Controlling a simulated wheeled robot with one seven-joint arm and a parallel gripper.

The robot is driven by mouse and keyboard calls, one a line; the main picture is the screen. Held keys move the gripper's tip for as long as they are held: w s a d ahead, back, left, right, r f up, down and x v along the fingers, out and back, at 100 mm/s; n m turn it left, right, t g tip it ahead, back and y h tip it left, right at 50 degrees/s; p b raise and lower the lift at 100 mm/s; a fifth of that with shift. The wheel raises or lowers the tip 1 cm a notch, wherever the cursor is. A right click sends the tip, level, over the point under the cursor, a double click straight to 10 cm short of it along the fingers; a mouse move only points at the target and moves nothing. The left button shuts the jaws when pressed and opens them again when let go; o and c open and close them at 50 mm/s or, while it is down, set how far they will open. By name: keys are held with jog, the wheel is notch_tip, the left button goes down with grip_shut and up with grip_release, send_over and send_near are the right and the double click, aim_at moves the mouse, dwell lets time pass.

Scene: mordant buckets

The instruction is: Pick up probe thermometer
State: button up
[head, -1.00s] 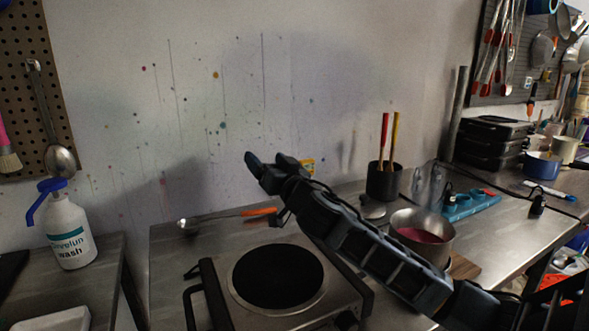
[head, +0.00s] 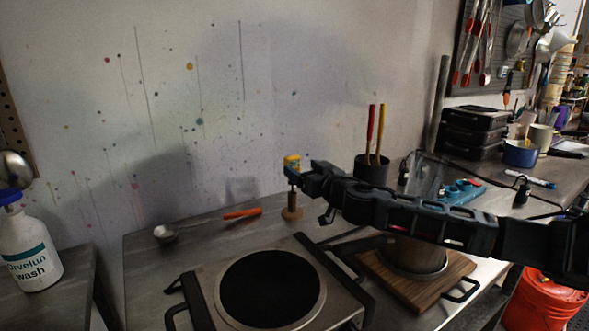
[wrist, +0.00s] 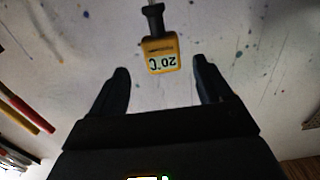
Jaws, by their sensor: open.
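The probe thermometer has a yellow head (head: 291,161) and stands upright on a thin stem in a small wooden stand (head: 292,212) near the wall. In the wrist view its yellow head (wrist: 161,56) reads 20°C upside down, with a dark collar and thin stem above it in the picture. My gripper (head: 296,174) is open beside the thermometer's head in the head view. In the wrist view the fingers of my gripper (wrist: 160,67) stand apart to either side of the head, with visible gaps. Whether the head is between the fingertips or beyond them I cannot tell.
A hot plate (head: 268,288) stands in front. A saucepan (head: 420,256) on a wooden board (head: 395,285) is partly hidden behind my arm. A dark holder with utensils (head: 371,170) stands right of my gripper. A ladle (head: 166,233) lies to the left.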

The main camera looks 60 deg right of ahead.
aim_at(289, 162)
jog(key=shift+p+x, duration=0.9)
jog(key=shift+x, duration=2.95)
jog(key=shift+w+a, duration=0.1)
jog(key=shift+a, duration=0.1)
jog(key=c, duration=1.1)
